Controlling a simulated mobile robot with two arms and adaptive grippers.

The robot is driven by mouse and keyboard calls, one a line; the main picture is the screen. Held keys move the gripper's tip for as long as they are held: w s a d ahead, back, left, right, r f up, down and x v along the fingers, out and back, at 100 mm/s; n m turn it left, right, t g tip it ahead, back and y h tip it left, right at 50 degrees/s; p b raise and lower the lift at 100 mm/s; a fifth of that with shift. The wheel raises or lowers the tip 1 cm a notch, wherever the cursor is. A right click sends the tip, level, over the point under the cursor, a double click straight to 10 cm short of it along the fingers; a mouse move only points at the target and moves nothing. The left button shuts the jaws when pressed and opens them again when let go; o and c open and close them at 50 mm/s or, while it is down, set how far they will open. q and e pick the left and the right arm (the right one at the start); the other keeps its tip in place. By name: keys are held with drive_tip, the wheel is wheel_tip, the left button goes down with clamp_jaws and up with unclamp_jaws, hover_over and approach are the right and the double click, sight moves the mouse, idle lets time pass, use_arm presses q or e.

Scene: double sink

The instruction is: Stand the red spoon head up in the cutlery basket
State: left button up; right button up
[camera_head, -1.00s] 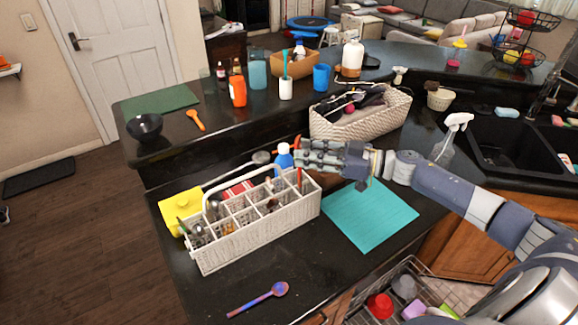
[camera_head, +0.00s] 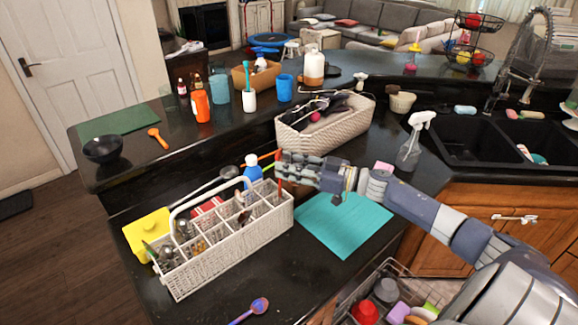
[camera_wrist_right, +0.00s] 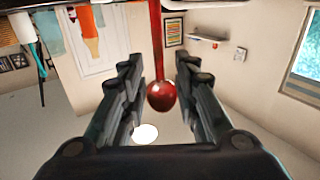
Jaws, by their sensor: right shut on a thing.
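The white wicker cutlery basket (camera_head: 225,255) stands on the dark counter, with several compartments and an arched handle. My right gripper (camera_head: 283,165) reaches in from the right over the basket's right end. It is shut on the red spoon, whose handle (camera_head: 279,182) shows below the fingers at the right-end compartment. In the right wrist view, which is upside down, the spoon's round head (camera_wrist_right: 161,97) lies between the fingers, so the head points up and the handle down. Whether the handle touches the compartment floor is hidden. My left gripper is out of view.
A blue bottle (camera_head: 252,170) stands behind the basket and a yellow container (camera_head: 147,233) by its left end. A teal mat (camera_head: 344,222) lies right of it. A purple-and-orange spoon (camera_head: 252,310) lies in front. A larger wicker basket (camera_head: 335,128) stands behind.

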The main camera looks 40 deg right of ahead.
drive_tip(key=shift+f+b, duration=3)
drive_tip(key=shift+f, duration=0.1)
drive_tip(key=shift+f+b, duration=0.75)
drive_tip(key=shift+f, duration=0.95)
drive_tip(key=o, duration=0.9)
drive_tip(key=shift+s, duration=0.15)
drive_tip(key=v, duration=1.1)
drive_tip(key=shift+s+d, duration=0.25)
drive_tip(key=shift+d, duration=0.1)
drive_tip(key=shift+s, duration=0.1)
